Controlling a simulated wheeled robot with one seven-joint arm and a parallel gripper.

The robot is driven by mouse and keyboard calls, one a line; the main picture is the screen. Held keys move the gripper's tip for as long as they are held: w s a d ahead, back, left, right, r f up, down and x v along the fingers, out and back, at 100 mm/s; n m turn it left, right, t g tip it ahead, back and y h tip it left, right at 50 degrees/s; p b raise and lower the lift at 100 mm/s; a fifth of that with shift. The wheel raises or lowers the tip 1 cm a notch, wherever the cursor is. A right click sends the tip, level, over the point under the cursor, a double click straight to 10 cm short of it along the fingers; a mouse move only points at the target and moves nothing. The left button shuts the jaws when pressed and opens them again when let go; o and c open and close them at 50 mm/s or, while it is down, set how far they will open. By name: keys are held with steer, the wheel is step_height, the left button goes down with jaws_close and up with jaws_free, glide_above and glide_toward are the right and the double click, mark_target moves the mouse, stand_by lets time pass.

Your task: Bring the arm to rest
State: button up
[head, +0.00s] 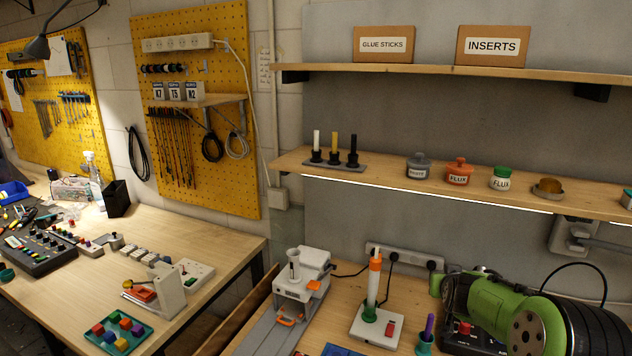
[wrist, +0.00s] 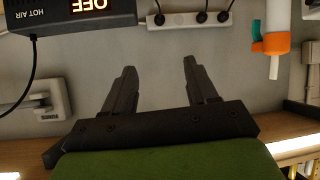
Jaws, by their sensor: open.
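My gripper (wrist: 160,66) shows in the wrist view with its two black fingers spread wide apart. Nothing is between the fingers, and a plain grey wall is behind them. The green body of the gripper fills the bottom of that view. In the head view, green and black parts of my arm fill the lower right corner, over the right bench. I cannot make out the fingertips there.
In the wrist view, a hot air unit (wrist: 70,14) reading OFF and a socket strip (wrist: 188,19) appear upside down. In the head view, an orange-and-white upright tool (head: 374,283) stands left of my arm. A shelf (head: 450,187) with flux jars runs above.

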steer(key=s+a+r+n+g+y, duration=0.1)
steer(key=s+a+r, duration=0.3)
steer(key=s+a, duration=0.3)
steer(key=s+a+r+n+g+y, duration=0.1)
steer(key=s+a+r, duration=0.45)
steer(key=s, duration=0.35)
steer(key=s+a+f+g+y, duration=0.1)
steer(key=s+a, duration=0.2)
steer(key=s, duration=0.9)
steer(key=s+a+f+g, duration=0.2)
steer(key=s+a, duration=0.1)
steer(key=s, duration=0.9)
steer(key=shift+s+a+f+n+g+y, duration=0.15)
steer(key=shift+s+a+n+g+y, duration=0.15)
steer(key=shift+s+a+n+y, duration=0.1)
steer(key=shift+d, duration=0.1)
